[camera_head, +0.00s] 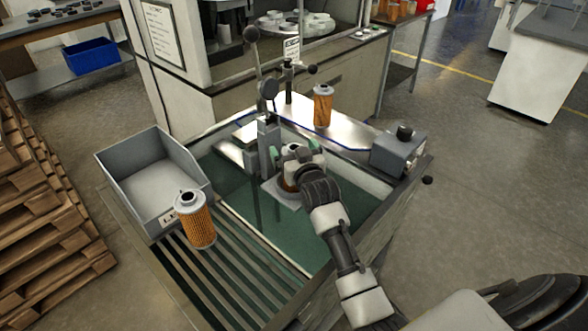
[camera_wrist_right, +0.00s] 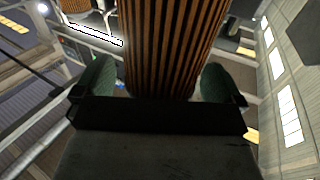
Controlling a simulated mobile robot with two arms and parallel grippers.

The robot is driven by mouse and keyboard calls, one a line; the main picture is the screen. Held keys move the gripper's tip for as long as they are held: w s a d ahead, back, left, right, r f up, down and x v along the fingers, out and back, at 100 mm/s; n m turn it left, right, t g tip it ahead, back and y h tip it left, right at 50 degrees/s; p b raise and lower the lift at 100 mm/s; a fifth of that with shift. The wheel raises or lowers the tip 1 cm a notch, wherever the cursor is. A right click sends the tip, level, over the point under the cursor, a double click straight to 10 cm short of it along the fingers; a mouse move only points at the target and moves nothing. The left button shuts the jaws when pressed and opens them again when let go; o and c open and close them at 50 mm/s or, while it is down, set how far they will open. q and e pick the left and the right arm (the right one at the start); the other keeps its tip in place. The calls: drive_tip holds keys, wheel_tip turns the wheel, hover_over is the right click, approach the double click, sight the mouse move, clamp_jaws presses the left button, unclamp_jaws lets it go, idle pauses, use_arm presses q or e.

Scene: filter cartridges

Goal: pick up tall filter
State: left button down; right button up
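A filter with orange-brown pleats (camera_wrist_right: 170,45) fills the middle of the right wrist view, its top cut off by the frame. My right gripper (camera_head: 294,152) is around it at the press fixture, with one green fingertip on each side and narrow gaps showing. In the head view this filter (camera_head: 289,184) is mostly hidden under my gripper. A slim, tall-looking orange filter (camera_head: 323,107) stands upright on the metal shelf behind. A wider orange filter (camera_head: 196,224) stands on the slatted rack at the left. My left gripper is not in view.
A grey bin (camera_head: 150,185) stands behind the slatted rack (camera_head: 225,275). The press column with lever (camera_head: 268,140) rises close beside my right gripper. A grey control box (camera_head: 398,152) sits at the station's right. Wooden pallets (camera_head: 45,215) are stacked at left.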

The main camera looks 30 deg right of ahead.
drive_tip(key=c, duration=1.3)
drive_tip(key=shift+r, duration=0.1)
